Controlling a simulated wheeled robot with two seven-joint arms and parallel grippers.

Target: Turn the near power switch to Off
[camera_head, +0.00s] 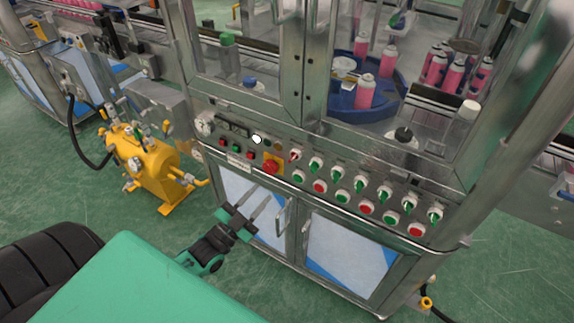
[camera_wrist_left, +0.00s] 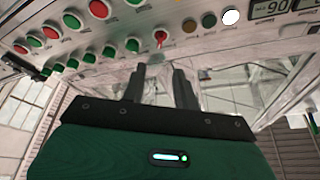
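The control panel (camera_head: 330,182) on the front of the machine carries a row of rotary switches. The switch at the left end of the upper row has a red handle (camera_head: 295,156); I take it as the power switch, but its label is too small to read. This red-handled switch also shows in the left wrist view (camera_wrist_left: 160,38), beyond the fingers. The other rotary switches have green handles (camera_head: 316,164). My left gripper (camera_head: 267,193) is open and empty, below the panel in the head view and apart from the switch. My right gripper is not in view.
A red emergency knob on a yellow plate (camera_head: 271,166) sits just left of the red-handled switch. Red and green push buttons (camera_head: 320,186) line the lower row. Cabinet doors with handles (camera_head: 283,218) are below. A yellow tank (camera_head: 148,165) stands at left.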

